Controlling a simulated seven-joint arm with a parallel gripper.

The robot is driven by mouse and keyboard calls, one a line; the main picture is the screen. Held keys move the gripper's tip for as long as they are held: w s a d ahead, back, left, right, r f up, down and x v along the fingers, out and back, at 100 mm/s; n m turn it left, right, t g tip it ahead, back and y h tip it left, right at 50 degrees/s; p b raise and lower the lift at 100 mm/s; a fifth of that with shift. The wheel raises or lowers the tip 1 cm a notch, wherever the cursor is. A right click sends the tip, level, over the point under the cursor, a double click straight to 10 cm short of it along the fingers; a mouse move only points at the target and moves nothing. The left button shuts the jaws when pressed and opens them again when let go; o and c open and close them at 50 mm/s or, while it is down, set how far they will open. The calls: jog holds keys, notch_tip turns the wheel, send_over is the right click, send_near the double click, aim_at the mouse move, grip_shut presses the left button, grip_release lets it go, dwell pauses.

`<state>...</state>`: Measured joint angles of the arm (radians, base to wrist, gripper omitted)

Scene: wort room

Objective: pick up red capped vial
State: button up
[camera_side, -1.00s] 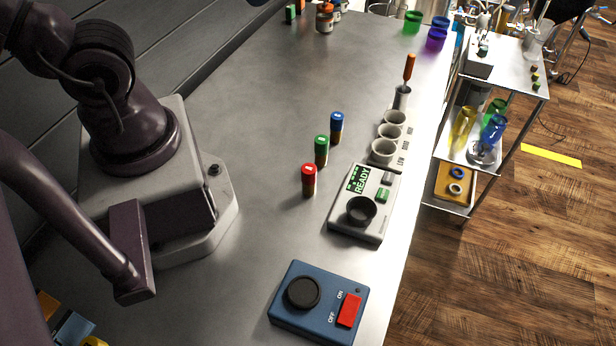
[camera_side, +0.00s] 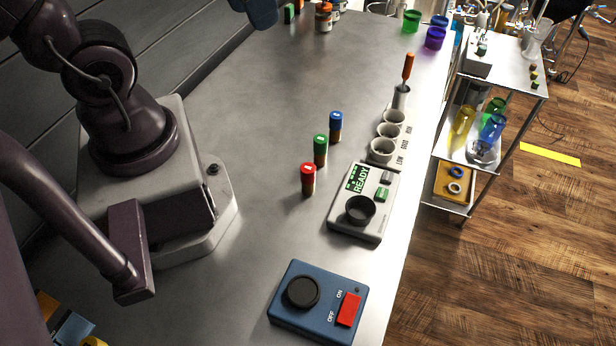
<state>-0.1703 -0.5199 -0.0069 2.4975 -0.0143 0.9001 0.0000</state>
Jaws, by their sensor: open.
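The red capped vial (camera_side: 308,180) stands upright on the grey bench, its body dark brown. A green capped vial (camera_side: 320,151) and a blue capped vial (camera_side: 335,127) stand upright behind it in a slanting row. A dark blue part, seemingly my gripper (camera_side: 262,12), shows at the top edge, cut off by the frame. It is far behind and above the red capped vial, touching none of the vials. Its fingertips are not clearly seen, and nothing shows held in it.
A grey device reading READY (camera_side: 376,215) stands right of the red capped vial. A blue switch box (camera_side: 318,303) is in front. Three grey cups (camera_side: 381,150) line the bench's right side. A shelf cart (camera_side: 468,155) stands beyond the edge. The bench left of the vials is clear.

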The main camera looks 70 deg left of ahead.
jog(key=s+d+f+n+g+h, duration=0.1)
jog(key=s+f+n+g+h, duration=0.15)
jog(key=f+n+h, duration=0.4)
jog(key=s+d+f+n+g+h, duration=0.1)
jog(key=s+f+n+g+h, duration=0.2)
jog(key=f, duration=0.6)
jog(key=w+d+f+n+t+h, duration=0.2)
jog(key=w+f+n+t+h, duration=0.4)
jog(key=n+t, duration=0.7)
send_near(314, 177)
jog(key=x, duration=0.3)
jog(key=shift+a+f+g, duration=0.1)
jog(key=shift+g, duration=0.15)
jog(key=shift+w+d+f, duration=0.15)
jog(key=shift+w+d, duration=0.05)
jog(key=shift+w, duration=0.05)
jog(key=shift+x, duration=3.5)
jog(key=c, duration=1)
